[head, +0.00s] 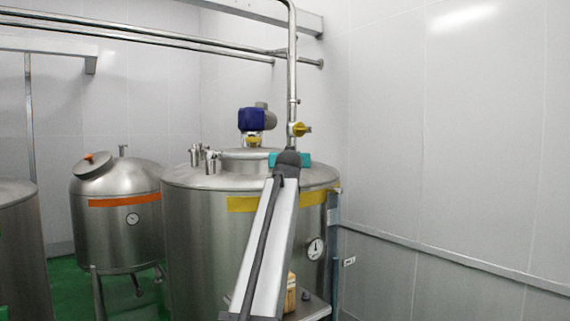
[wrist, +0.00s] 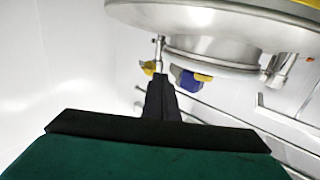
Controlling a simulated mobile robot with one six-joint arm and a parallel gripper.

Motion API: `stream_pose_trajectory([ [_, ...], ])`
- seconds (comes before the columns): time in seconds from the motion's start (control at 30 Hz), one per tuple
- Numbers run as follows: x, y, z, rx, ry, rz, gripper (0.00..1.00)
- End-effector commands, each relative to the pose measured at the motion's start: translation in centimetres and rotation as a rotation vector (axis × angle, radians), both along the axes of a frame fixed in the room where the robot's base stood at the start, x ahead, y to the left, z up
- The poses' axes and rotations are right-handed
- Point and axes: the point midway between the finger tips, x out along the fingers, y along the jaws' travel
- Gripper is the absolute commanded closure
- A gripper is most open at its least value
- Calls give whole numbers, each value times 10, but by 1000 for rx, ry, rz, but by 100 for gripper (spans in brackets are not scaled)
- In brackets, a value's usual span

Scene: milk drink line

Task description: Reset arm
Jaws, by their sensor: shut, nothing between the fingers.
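My gripper (wrist: 161,80) is shut and empty, its dark fingers together in the wrist view. In the head view my arm reaches up and away in front of the large steel tank (head: 215,240). The teal gripper body shows at the arm's far end, near the tank's top, and the fingers are hidden there. A yellow valve (head: 301,129) sits on the upright pipe beyond the arm's end. The valve also shows just left of the fingertips in the wrist view (wrist: 149,69), which looks upside down. I cannot tell the gap between them.
A blue motor (head: 251,120) stands on the tank lid. A smaller tank with an orange band (head: 125,200) is at left, and part of another tank (head: 18,250) is at the left edge. Overhead pipes (head: 130,34) cross the back. White wall (head: 460,150) bounds the right side.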

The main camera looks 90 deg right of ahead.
Motion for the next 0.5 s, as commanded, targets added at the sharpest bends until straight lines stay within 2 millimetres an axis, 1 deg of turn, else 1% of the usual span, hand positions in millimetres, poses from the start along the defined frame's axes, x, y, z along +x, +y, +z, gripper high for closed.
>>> stream_pose_trajectory([
  [0.03,-1,4,-1,-1,0,0,100],
  [0.17,-3,9,0,-1,0,1,100],
  [0.5,-3,9,1,0,0,2,100],
])
